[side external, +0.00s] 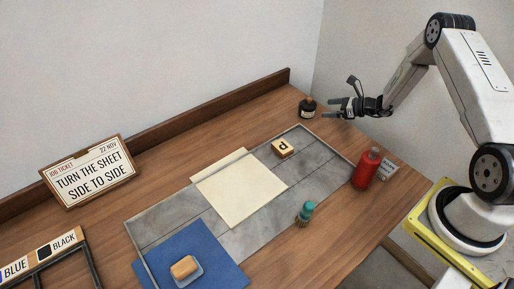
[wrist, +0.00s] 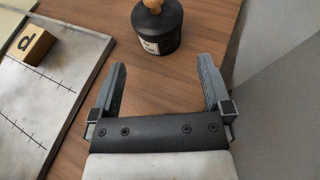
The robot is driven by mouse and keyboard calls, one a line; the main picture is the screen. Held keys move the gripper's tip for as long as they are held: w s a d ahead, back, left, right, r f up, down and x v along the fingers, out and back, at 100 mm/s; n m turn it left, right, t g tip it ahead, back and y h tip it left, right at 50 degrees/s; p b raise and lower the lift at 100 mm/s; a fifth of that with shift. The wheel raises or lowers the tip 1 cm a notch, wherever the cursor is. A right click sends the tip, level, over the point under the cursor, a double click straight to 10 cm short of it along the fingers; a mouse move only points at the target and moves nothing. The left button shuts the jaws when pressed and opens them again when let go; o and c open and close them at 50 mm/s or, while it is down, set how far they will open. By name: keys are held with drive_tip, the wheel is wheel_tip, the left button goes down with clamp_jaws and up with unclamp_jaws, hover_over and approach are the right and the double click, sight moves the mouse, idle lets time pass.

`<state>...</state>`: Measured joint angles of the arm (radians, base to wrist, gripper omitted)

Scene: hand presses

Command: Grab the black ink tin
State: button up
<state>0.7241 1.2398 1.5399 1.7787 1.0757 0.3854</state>
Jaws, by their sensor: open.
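The black ink tin (side external: 307,108) stands upright on the wooden table near its back right, beyond the corner of the grey metal plate. In the wrist view the tin (wrist: 157,30) is dark and round, with a pale label and a wooden knob on top. My gripper (side external: 338,107) is beside the tin, on its right in the side view. In the wrist view my gripper (wrist: 161,70) is open, with nothing between its fingers. The tin is ahead of the fingertips, roughly in line with the gap between them, and apart from them.
A letter block (side external: 285,147) and cream sheet (side external: 238,187) lie on the metal plate (side external: 160,226). A red bottle (side external: 366,168) and green-topped tool (side external: 305,214) stand nearer the front. A wooden ledge (side external: 180,147) runs along the back. The table around the tin is clear.

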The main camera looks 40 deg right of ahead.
sight(311, 109)
drive_tip(key=shift+x, duration=1.35)
drive_tip(key=shift+w+a+f, duration=0.1)
drive_tip(key=shift+x, duration=2.4)
drive_tip(key=shift+f, duration=0.1)
drive_tip(key=shift+c, duration=0.2)
drive_tip(key=c, duration=1.3)
